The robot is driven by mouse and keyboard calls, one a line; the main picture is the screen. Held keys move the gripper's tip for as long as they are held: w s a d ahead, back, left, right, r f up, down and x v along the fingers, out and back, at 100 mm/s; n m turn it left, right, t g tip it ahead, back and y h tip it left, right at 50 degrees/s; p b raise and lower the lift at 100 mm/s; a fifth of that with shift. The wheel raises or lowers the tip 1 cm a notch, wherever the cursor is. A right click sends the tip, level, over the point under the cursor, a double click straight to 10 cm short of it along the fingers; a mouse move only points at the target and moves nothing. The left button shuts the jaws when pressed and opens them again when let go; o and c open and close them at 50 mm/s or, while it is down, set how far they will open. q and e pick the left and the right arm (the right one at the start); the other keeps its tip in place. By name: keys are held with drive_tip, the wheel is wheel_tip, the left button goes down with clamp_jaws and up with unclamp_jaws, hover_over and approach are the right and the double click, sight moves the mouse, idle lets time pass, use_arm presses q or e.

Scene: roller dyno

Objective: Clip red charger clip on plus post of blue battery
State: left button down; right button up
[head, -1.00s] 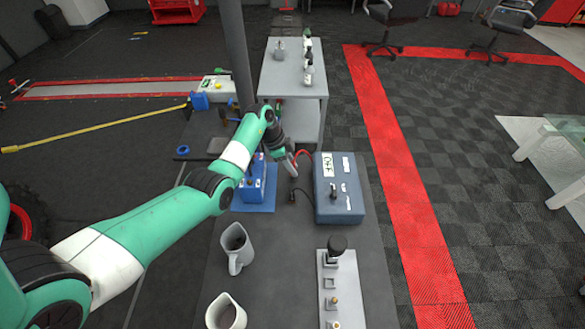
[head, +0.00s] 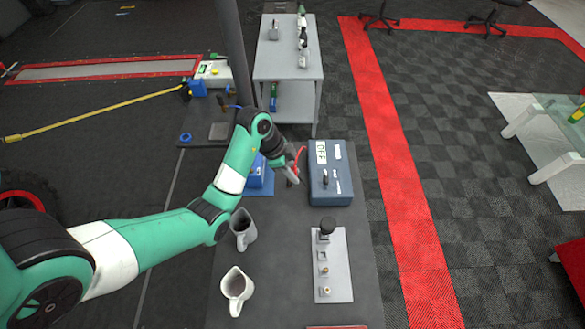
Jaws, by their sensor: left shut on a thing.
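A red cable (head: 301,157) arcs up beside the gripper near the charger. My right gripper is not in view.
A light plate with a black knob and small fittings (head: 333,281) lies at the front right. A grey shelf cart (head: 284,62) stands behind the bench.

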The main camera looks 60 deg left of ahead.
use_arm(q)
drive_tip(key=shift+w+a+f+m+h, duration=0.15)
drive_tip(key=shift+w+f+m, duration=0.2)
drive_tip(key=shift+f, duration=0.2)
drive_tip(key=shift+w+a+f+m+h, duration=0.1)
drive_tip(key=shift+w+f+m+h, duration=0.1)
drive_tip(key=shift+f+m, duration=0.3)
drive_tip(key=s+a+r+p, duration=0.2)
drive_tip(key=a, duration=0.4)
drive_tip(key=s+a+r+n+p, duration=0.1)
drive_tip(key=s+a+r+p, duration=0.1)
drive_tip(key=a, duration=0.5)
drive_tip(key=s+a+r+n+p, duration=0.1)
drive_tip(key=s+a+r+p, duration=0.1)
drive_tip(key=a+p, duration=0.2)
drive_tip(key=a+y, duration=0.1)
drive_tip(key=a, duration=0.1)
drive_tip(key=shift+s+a, duration=0.3)
drive_tip(key=shift+s, duration=0.1)
wheel_tip(320, 180, down, 5)
drive_tip(key=b, duration=0.6)
drive_tip(key=shift+f, duration=0.6)
